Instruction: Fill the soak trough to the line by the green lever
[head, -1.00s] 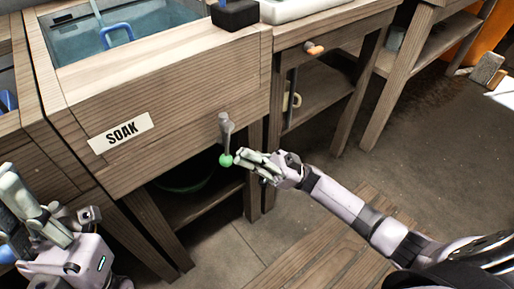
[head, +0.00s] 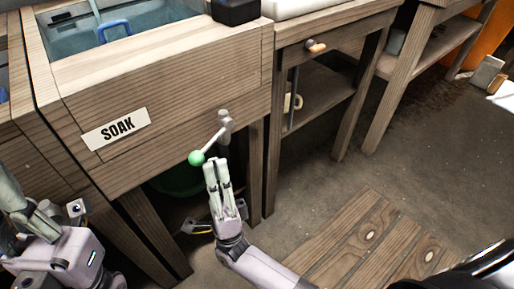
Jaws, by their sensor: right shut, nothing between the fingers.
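The soak trough (head: 185,105) is a wooden tub at the upper left with a "SOAK" label (head: 116,129) on its front. Bluish water (head: 150,14) shows inside; I cannot make out a fill line. The lever (head: 212,138) on its front has a green ball knob (head: 196,158). It slants down to the left from its pivot. My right gripper (head: 217,164) is shut and empty, pointing up, just right of and below the knob; I cannot tell whether it touches. My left gripper (head: 12,195) is at the lower left, partly cut off, away from the lever.
A blue handle (head: 114,30) stands in the water. A black block (head: 235,10) sits on the trough's right rim. A bench with an orange-brown knob (head: 316,46) stands to the right. A green rounded object (head: 180,181) lies in shadow below.

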